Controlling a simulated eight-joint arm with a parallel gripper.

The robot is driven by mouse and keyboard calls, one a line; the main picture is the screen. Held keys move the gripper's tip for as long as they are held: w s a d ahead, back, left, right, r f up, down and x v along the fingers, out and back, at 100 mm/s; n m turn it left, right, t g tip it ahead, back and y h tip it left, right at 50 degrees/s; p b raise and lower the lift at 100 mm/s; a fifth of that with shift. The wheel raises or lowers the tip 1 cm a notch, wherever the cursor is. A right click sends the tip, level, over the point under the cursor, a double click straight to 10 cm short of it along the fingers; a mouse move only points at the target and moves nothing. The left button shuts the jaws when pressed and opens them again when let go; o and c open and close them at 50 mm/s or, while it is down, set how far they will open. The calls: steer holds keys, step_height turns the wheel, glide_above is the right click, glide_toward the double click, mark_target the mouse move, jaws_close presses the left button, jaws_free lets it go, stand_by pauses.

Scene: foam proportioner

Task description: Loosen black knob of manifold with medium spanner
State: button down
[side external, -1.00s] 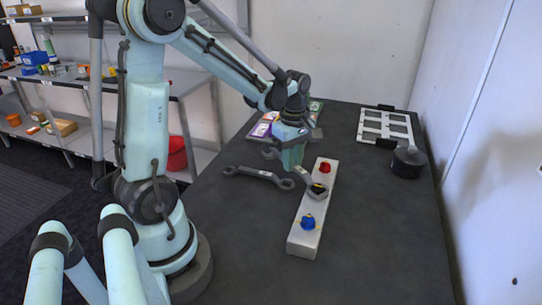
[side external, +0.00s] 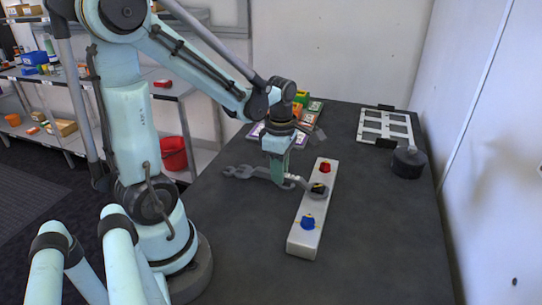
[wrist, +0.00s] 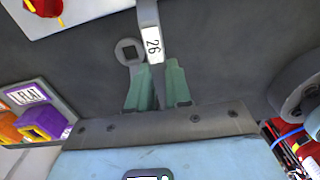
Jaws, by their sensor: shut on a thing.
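My gripper (side external: 278,180) is shut on the handle of a grey spanner (wrist: 153,45) with a white label reading 26. In the side view, the head of this spanner (side external: 315,195) lies at the black knob (side external: 318,187) and appears to fit around it. The black knob is on the pale manifold bar (side external: 304,240), between a red knob (side external: 325,167) and a blue knob (side external: 308,222). The wrist view (wrist: 159,66) shows the green fingers on the handle. The spanner head and black knob are outside that view.
Another spanner (side external: 236,171) lies on the dark table left of my gripper, its near end close to my fingers. Coloured boxes (side external: 304,115) stand behind. A white frame (side external: 385,124) and black round container (side external: 408,162) are at the right. The front table is clear.

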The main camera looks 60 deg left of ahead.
steer(key=shift+s+d+n, duration=0.55)
steer(key=shift+n, duration=0.35)
steer(key=shift+s+d+n, duration=0.3)
steer(key=shift+d+n, duration=0.2)
steer(key=shift+n, duration=0.2)
steer(key=shift+s+d+n, duration=0.25)
steer(key=shift+d+n, duration=0.2)
steer(key=shift+n, duration=0.25)
steer(key=shift+a, duration=0.1)
steer(key=shift+w+a+m, duration=0.35)
steer(key=shift+a+m, duration=0.15)
steer(key=shift+m, duration=0.4)
steer(key=shift+r, duration=2.95)
